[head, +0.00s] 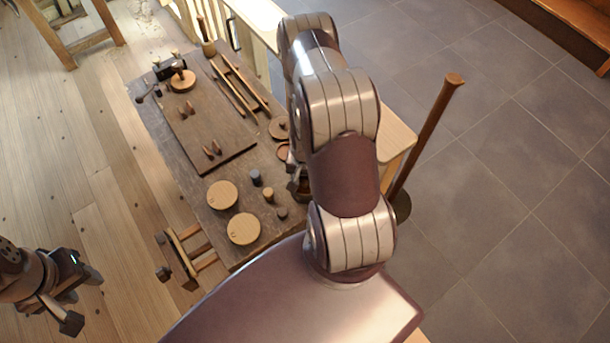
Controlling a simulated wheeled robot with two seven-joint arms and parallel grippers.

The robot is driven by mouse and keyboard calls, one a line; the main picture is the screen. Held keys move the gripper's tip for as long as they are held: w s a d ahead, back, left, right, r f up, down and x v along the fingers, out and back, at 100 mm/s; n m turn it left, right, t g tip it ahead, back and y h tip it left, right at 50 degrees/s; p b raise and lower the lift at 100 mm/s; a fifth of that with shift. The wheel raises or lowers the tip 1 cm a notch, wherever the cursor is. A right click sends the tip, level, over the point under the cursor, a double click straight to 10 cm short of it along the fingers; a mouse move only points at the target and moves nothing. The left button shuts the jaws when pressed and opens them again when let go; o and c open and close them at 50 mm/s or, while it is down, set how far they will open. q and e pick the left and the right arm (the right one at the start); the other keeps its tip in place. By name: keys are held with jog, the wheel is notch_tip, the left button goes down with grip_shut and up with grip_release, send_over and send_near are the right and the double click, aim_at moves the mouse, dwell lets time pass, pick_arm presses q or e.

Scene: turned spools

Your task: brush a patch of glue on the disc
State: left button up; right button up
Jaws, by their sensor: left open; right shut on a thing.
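Two pale round wooden discs, one (222,195) and another (244,229), lie flat near the table's front; I cannot tell which one the task means. No glue patch can be made out on either. My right arm reaches over the table's right side and hides much of it. My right gripper (298,185) shows only as a dark part beside the arm, right of the discs. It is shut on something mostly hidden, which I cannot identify. My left gripper (82,298) is open and empty, over the floor left of the table.
The dark table (175,145) carries a board with small pegs, a disc with a dark knob (182,82), long wooden strips (240,85) and small cylinders (255,177). A wooden frame (190,250) projects at the front left. A brown post (428,135) stands right of my arm.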

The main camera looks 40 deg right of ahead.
jog(key=shift+f+b, duration=0.45)
jog(key=shift+f, duration=0.05)
dwell(1.7)
jog(key=shift+r, duration=0.1)
notch_tip(320, 180, up, 7)
jog(key=p, duration=0.6)
